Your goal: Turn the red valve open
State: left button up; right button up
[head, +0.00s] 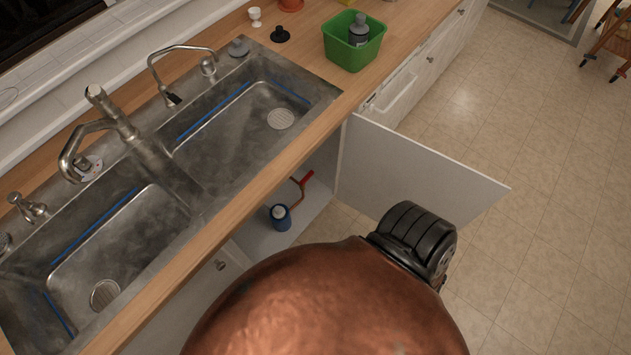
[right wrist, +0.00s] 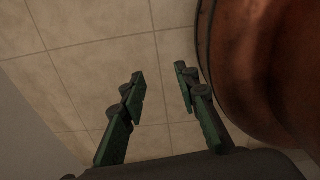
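A small red piece (head: 305,181) with a thin orange-red stem shows inside the open cabinet under the sink, in the head view. It looks like the red valve, but it is small and its exact form and turn position cannot be told. My right gripper (right wrist: 156,80) shows in the right wrist view with its two dark green fingers apart and nothing between them. Tiled floor lies behind the fingers. The valve is not visible in the right wrist view. My right gripper is not visible in the head view, and my left gripper is in neither view.
The white cabinet door (head: 415,180) stands open to the right of the valve. A blue can-like object (head: 281,218) stands in the cabinet near the valve. The wooden counter edge (head: 255,190) overhangs the opening. The tiled floor (head: 555,215) at right is clear.

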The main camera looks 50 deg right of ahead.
aim_at(310, 175)
jog(key=z, duration=1.5)
